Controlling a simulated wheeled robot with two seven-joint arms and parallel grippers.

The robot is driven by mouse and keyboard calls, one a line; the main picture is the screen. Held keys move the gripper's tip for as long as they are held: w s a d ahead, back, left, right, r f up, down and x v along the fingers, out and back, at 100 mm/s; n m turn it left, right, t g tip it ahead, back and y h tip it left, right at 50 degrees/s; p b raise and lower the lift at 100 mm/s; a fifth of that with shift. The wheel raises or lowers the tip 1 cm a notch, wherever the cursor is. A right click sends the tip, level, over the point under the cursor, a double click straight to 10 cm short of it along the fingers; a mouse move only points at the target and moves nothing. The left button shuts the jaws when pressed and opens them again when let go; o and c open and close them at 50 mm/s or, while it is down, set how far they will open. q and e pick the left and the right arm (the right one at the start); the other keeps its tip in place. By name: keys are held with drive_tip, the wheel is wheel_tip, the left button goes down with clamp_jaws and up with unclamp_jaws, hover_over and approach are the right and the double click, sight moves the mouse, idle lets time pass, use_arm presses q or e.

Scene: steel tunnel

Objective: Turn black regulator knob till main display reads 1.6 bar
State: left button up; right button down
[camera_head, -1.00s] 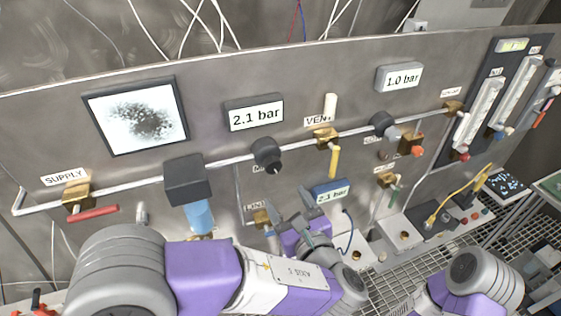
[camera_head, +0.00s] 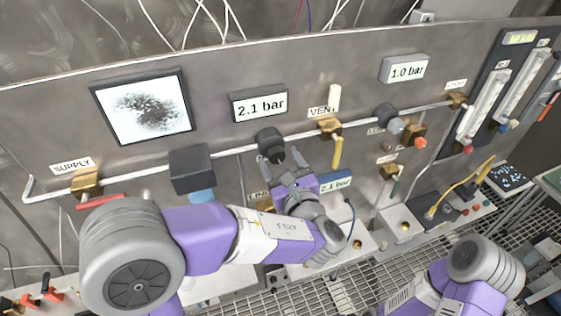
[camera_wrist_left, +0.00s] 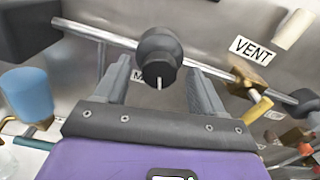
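The black regulator knob (camera_head: 270,144) sits on the pipe below the main display (camera_head: 258,105), which reads 2.1 bar. In the left wrist view the knob (camera_wrist_left: 159,58) faces me with a white mark on its front. My left gripper (camera_head: 286,172) is just below the knob in the head view. In the left wrist view its two fingers (camera_wrist_left: 158,85) are apart, one on each side of the knob, with visible gaps. The gripper is open and holds nothing. My right gripper is not in view; only part of the right arm shows at lower right.
A second display (camera_head: 404,69) reads 1.0 bar, and a small blue display (camera_head: 336,184) reads 2.1 bar. A yellow vent lever (camera_head: 337,152) hangs right of the knob. A black block with a blue bowl (camera_head: 201,194) is to its left. The red supply lever (camera_head: 101,201) is further left.

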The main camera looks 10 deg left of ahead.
use_arm(q)
drive_tip(key=c, duration=1)
drive_tip(key=n+b, duration=0.2)
drive_tip(key=b, duration=0.2)
drive_tip(key=n+b, duration=0.3)
drive_tip(key=b, duration=0.1)
drive_tip(key=n+b, duration=0.3)
drive_tip(key=b, duration=0.1)
drive_tip(key=shift+a+f, duration=0.1)
drive_tip(key=shift+f, duration=0.2)
drive_tip(key=shift+s+r+n+b, duration=0.1)
drive_tip(key=shift+r+n+b, duration=0.1)
drive_tip(key=shift+n+b, duration=0.9)
drive_tip(key=o, duration=1.1)
drive_tip(key=shift+c, duration=0.2)
drive_tip(key=v, duration=0.7)
drive_tip(key=shift+s+d, duration=0.2)
drive_tip(key=shift+s, duration=0.05)
